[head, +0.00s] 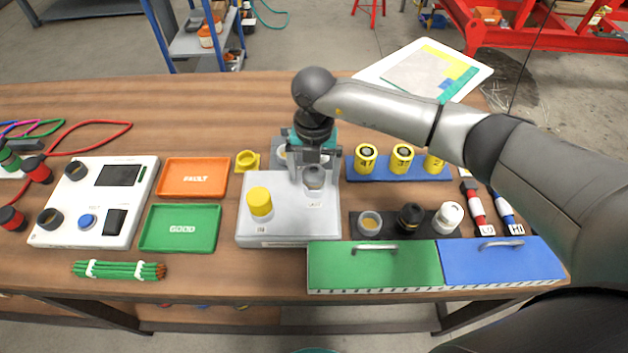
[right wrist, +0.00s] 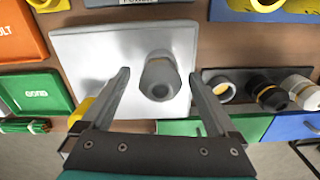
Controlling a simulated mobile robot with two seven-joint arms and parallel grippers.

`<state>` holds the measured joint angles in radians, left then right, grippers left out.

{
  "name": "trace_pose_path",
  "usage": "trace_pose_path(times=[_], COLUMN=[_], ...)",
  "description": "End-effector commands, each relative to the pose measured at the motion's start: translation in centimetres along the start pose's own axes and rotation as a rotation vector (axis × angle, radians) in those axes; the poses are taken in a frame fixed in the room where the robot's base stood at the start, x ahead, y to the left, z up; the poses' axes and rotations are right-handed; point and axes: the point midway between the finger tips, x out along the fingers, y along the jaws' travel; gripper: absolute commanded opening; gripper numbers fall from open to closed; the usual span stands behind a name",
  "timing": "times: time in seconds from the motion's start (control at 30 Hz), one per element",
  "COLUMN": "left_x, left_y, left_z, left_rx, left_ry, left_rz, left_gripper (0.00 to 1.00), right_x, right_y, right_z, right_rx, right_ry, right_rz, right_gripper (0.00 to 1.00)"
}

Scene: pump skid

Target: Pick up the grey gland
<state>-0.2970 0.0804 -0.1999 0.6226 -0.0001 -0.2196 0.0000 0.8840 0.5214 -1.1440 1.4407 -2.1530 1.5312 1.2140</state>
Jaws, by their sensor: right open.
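The grey gland (head: 314,179), a dark grey stubby fitting with a hole in its end, stands on the light grey metal plate (head: 280,222). In the right wrist view the gland (right wrist: 158,76) is between the two fingers. My right gripper (head: 315,160) comes down over it, pointing at the plate. In the right wrist view the right gripper (right wrist: 159,74) is open, with a gap visible on each side of the gland. My left gripper is out of view.
A yellow cap (head: 259,202) stands on the plate, left of the gland. A grey cup (head: 369,222), a black gland (head: 410,217) and a white gland (head: 448,217) sit in a row at the right. Green (head: 372,265) and blue (head: 500,262) lids with handles lie in front.

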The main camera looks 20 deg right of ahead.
Motion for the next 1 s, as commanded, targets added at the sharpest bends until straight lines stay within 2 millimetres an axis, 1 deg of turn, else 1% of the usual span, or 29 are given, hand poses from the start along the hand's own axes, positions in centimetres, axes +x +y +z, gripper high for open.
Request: trace_pose_path(times=[0.07,0.17,0.9,1.0], left_x=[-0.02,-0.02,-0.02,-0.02], left_y=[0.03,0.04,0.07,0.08], left_z=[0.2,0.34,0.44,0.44], left_rx=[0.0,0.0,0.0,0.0], left_ry=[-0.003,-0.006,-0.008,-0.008], left_rz=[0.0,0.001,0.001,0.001], left_gripper=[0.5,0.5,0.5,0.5], right_x=[-0.03,-0.04,-0.07,-0.09], right_y=[0.0,-0.01,-0.03,-0.02], right_z=[-0.01,0.0,0.02,0.03], right_rx=[0.0,0.0,0.001,0.001], right_ry=[0.0,0.0,0.0,0.0], right_rz=[0.0,0.0,0.0,0.0], right_gripper=[0.94,0.84,0.0,0.0])
